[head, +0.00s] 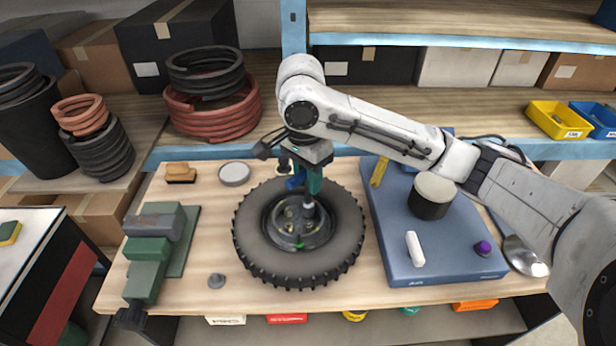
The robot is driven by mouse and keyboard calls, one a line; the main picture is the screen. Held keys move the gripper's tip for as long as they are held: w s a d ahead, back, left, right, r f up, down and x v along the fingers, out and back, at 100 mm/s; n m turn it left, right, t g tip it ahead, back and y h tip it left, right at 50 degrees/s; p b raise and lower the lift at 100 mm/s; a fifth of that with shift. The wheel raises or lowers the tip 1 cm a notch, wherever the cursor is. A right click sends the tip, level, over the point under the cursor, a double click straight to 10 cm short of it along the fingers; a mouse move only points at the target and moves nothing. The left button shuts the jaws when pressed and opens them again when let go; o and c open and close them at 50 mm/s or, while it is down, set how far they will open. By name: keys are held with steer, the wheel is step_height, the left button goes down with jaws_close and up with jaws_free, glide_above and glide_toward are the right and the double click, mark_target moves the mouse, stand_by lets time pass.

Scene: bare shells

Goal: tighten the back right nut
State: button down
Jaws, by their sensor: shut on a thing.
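A black knobbly tyre (252,250) lies flat on the wooden bench, with a dark metal hub (285,237) in its middle. A brassy nut or stud (288,212) shows on the hub's left, and a small green spot (299,245) on its front. The tool's grey lower end (309,210) reaches down at the hub's back right. The back right nut is hidden there; I cannot tell whether the tool touches it. A small blue part shows beside the handle.
A blue-grey case (440,265) right of the tyre bears a black cylinder (431,197), a white stick (415,249) and a purple-topped piece (482,248). A green vise (148,262) stands left.

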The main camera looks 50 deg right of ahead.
steer(key=shift+r, duration=0.15)
steer(key=shift+r, duration=2.4)
steer(key=shift+n, duration=0.3)
